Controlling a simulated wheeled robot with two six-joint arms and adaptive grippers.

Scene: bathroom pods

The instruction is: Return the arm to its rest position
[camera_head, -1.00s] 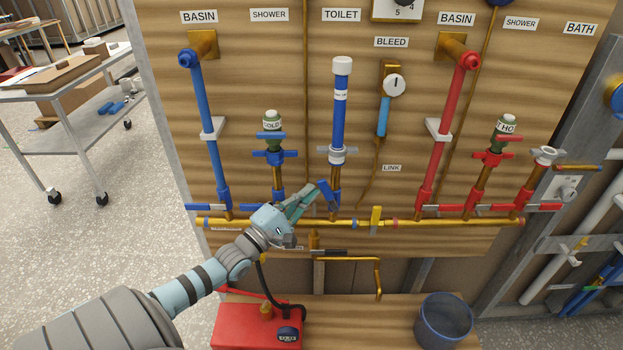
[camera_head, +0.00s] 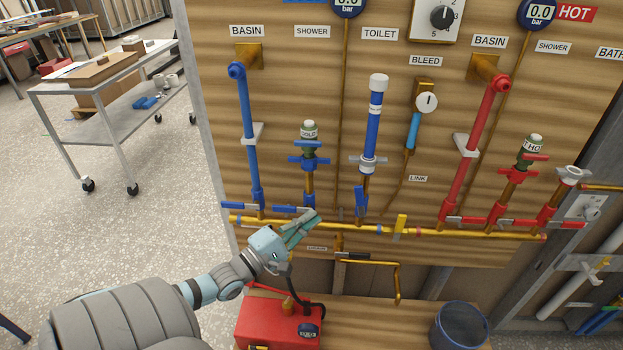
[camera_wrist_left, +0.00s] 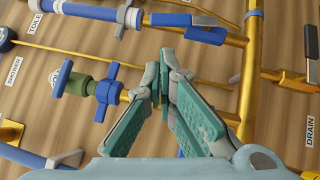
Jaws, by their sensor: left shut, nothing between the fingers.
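My left arm comes in from the lower left in the head view. Its left gripper (camera_head: 312,219) is in front of the lower part of the pipe board (camera_head: 300,75), by the brass pipe (camera_head: 420,233). In the wrist view the teal fingers (camera_wrist_left: 158,68) come together at the tips with nothing between them. The blue cold shower valve (camera_wrist_left: 103,84) shows just left of the fingers in that view, and above the gripper in the head view (camera_head: 309,161). I cannot tell whether the fingers touch any pipe. My right gripper is not in view.
A red box (camera_head: 275,325) with a gauge and black hose stands on the wooden ledge below. A dark blue bucket (camera_head: 460,328) stands to its right. A metal cart (camera_head: 115,75) is at the upper left. Speckled floor is open left of the board.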

